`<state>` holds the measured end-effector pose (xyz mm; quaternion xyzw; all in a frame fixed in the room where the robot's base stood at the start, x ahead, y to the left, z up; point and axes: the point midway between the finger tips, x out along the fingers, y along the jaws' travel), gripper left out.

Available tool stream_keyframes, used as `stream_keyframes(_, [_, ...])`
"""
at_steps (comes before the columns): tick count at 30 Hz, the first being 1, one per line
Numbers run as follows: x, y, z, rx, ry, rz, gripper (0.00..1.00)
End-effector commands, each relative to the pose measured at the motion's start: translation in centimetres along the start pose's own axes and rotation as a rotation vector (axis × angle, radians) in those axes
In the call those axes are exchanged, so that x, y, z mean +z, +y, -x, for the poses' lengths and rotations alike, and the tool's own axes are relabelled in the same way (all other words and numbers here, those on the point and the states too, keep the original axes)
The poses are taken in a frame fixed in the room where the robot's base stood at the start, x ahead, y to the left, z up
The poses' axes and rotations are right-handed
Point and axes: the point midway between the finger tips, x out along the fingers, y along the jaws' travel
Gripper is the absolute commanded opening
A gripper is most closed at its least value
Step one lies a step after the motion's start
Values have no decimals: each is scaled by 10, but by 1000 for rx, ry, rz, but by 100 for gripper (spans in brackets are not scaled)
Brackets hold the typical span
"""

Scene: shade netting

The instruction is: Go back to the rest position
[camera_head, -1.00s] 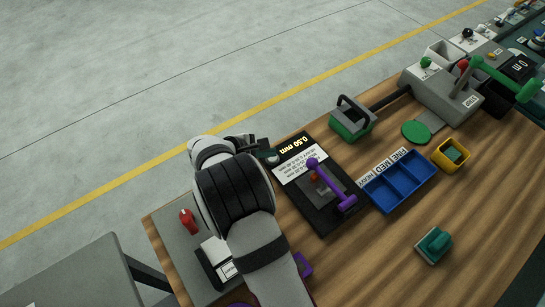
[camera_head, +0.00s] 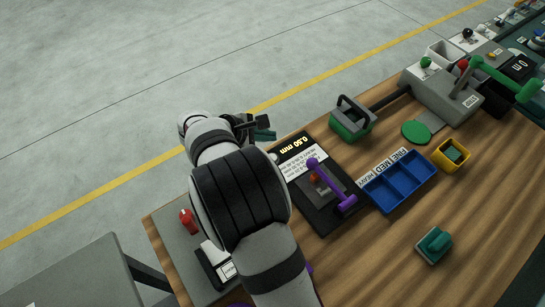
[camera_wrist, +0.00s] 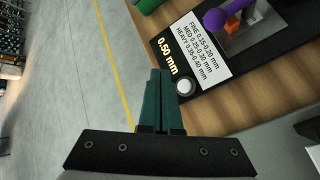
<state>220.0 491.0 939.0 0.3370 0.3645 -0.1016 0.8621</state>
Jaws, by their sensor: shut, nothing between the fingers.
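My gripper (camera_head: 268,134) is at the table's far edge in the head view, beside the black gauge panel that reads 0.50 mm. In the wrist view its two green fingers (camera_wrist: 162,85) are together with nothing between them. They point toward the far edge, just left of the panel's round white button (camera_wrist: 184,86). My arm covers part of the table's near left in the head view.
The black panel (camera_head: 338,212) carries a purple lever (camera_head: 330,186). A blue tray (camera_head: 372,197), a yellow cup (camera_head: 437,158), a green-based handled block (camera_head: 345,122) and a teal block (camera_head: 434,245) stand to the right. A red item (camera_head: 187,221) is on the left. Open floor lies beyond the table.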

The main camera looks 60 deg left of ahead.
Motion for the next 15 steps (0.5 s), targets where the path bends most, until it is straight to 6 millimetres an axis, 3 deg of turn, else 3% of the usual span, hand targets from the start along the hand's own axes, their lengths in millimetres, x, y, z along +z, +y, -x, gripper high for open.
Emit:
stream_keyframes(10, [7, 0, -2, -10, -4, -19, 0])
stream_keyframes(11, [16, 0, -3, -24, -10, -44, 0])
stream_keyframes(13, [58, -5, -8, -91, -36, -166, 0])
stream_keyframes(14, [84, -10, -11, -133, -54, -245, 0])
stream_keyframes(15, [123, -21, -13, -200, -82, -373, 0])
